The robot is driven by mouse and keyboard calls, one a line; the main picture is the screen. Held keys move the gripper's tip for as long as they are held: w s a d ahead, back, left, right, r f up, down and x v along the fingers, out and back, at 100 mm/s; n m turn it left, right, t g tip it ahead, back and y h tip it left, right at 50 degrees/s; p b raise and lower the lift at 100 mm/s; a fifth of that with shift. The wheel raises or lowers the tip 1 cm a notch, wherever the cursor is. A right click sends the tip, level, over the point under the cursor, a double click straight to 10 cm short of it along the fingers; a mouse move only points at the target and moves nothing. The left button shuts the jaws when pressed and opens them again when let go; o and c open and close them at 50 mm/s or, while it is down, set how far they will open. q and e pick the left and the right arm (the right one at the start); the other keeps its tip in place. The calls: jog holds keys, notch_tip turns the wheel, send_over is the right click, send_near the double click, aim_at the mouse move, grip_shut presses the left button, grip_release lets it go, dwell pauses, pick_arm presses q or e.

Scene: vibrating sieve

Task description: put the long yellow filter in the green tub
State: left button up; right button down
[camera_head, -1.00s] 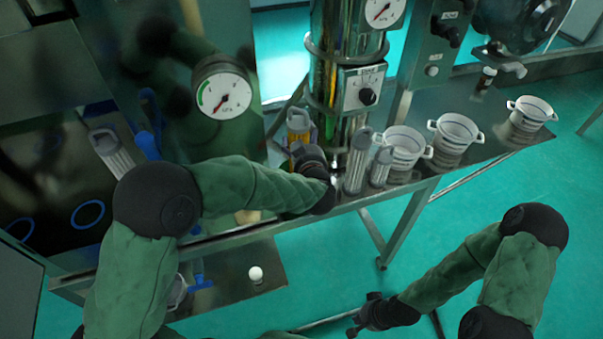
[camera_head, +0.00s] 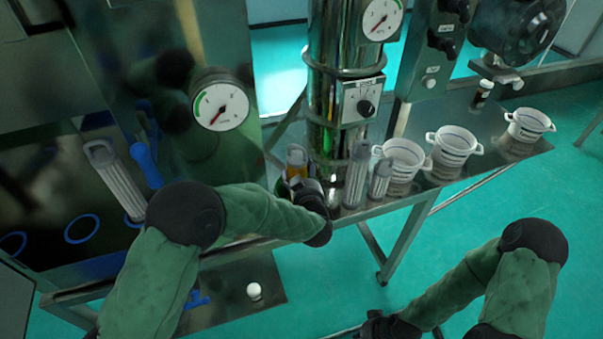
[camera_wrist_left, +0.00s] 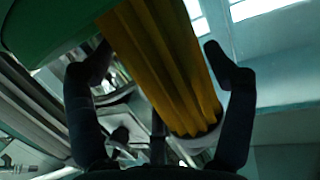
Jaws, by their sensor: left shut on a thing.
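The long yellow filter (camera_head: 296,163) shows upright behind my left gripper (camera_head: 312,188) in the head view, with a grey top. In the left wrist view the ribbed yellow filter (camera_wrist_left: 165,62) lies between the two dark fingers of my left gripper (camera_wrist_left: 160,68), which is shut on it. A green rounded surface, seemingly the green tub (camera_wrist_left: 45,28), fills the upper left there, beside the filter. A bit of dark green shows by the gripper in the head view; the filter's lower end is hidden. My right gripper (camera_head: 378,326) is low at the bottom edge, its fingers unclear.
Clear grey-capped filters (camera_head: 356,175) stand right of my left gripper, in front of the steel column (camera_head: 336,100). Several white beakers (camera_head: 453,143) line the bench to the right. Another clear filter (camera_head: 118,178) leans at the left. A gauge (camera_head: 220,105) is on the machine.

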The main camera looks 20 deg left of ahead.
pick_arm(q)
jog(key=o, duration=1.1)
jog(key=shift+f, duration=0.1)
jog(key=v, duration=0.6)
jog(key=p+v, duration=0.1)
jog(key=v, duration=0.5)
jog(key=shift+r, duration=0.25)
